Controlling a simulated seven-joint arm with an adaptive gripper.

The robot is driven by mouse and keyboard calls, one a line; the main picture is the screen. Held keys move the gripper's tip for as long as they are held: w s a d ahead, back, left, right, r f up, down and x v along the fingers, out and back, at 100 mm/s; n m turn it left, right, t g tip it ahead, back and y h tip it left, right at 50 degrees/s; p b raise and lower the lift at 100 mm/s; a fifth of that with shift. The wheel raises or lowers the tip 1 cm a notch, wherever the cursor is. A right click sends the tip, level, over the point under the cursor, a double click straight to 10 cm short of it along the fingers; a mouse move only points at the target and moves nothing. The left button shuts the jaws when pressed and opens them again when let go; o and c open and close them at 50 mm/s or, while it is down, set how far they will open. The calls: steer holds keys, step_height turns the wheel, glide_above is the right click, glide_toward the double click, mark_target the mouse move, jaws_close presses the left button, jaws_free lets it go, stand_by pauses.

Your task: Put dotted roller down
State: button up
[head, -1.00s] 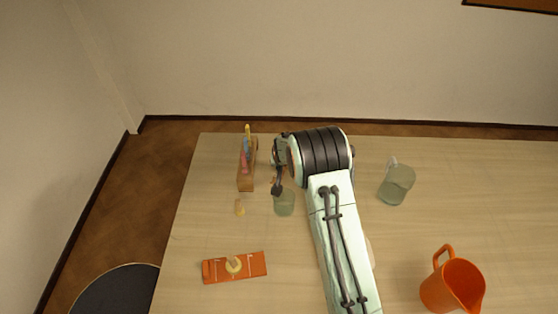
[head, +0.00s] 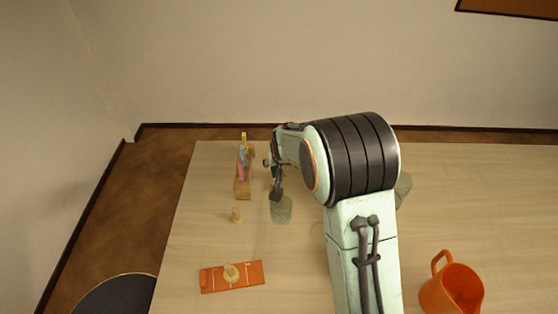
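My gripper (head: 276,190) is beside the wooden rack, just above or behind a green glass jar (head: 282,211). The arm partly hides it, and I cannot see whether its fingers are open or hold anything. I cannot make out a dotted pattern on any piece, so I cannot tell which is the dotted roller. The wooden rack (head: 242,190) carries several coloured pieces, pink, blue and yellow. A small tan piece (head: 237,215) stands on the table in front of the rack. Another tan piece (head: 231,273) is on the orange board (head: 250,275).
An orange jug (head: 450,290) stands at the front right. A second glass jar (head: 403,188) is mostly hidden behind my arm. The pale table (head: 490,200) is clear at the right. A dark round seat (head: 118,295) is beyond its left edge.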

steer(key=s+d+r+g, duration=0.1)
steer(key=s+d+r, duration=0.2)
steer(key=s+r, duration=0.35)
steer(key=s+d+r+g, duration=0.2)
steer(key=s+d+r, duration=0.1)
steer(key=s, duration=0.6)
steer(key=s+d+g, duration=0.1)
steer(key=s+g, duration=0.1)
steer(key=s, duration=0.8)
steer(key=s+d+r+g, duration=0.1)
steer(key=s+d, duration=0.1)
steer(key=s, duration=0.8)
steer(key=shift+s+r+g, duration=0.25)
steer(key=shift+g, duration=0.15)
